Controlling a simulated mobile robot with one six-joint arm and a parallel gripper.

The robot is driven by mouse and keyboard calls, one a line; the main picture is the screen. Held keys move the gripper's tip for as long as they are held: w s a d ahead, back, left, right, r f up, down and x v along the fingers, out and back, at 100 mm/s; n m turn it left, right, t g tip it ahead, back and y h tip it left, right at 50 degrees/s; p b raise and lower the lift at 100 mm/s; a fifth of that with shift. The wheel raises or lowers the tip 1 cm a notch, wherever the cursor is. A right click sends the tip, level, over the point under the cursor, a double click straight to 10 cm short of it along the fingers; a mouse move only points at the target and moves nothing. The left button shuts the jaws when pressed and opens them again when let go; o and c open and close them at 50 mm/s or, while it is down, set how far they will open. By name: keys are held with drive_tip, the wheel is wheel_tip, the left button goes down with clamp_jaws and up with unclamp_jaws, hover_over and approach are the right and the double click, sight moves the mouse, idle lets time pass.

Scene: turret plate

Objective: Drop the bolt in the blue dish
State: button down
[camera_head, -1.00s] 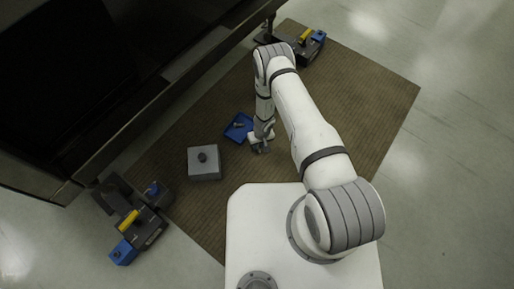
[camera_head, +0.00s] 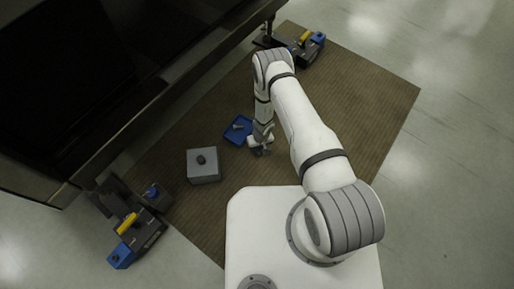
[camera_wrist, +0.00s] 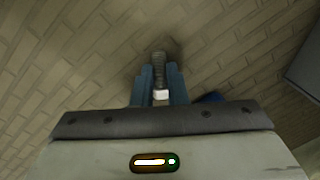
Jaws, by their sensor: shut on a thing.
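My gripper (camera_wrist: 159,85) is shut on a grey threaded bolt (camera_wrist: 159,62), which stands between the two blue fingers in the wrist view. In the head view my gripper (camera_head: 261,149) is low over the brown mat, just right of and below the blue dish (camera_head: 230,138); the bolt is too small to make out there. A small greyish thing (camera_head: 239,126) lies in the dish; I cannot tell what it is.
A grey block (camera_head: 204,172) with a dark knob on top stands left of the dish on the brown mat (camera_head: 370,100). Dark clamp-like units with blue and yellow parts stand at lower left (camera_head: 137,232) and at top (camera_head: 304,46). A dark machine edge runs along the upper left.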

wheel_tip(320, 180, up, 10)
drive_tip(key=p, duration=0.4)
drive_tip(key=shift+p, duration=0.4)
drive_tip(key=shift+w, duration=0.1)
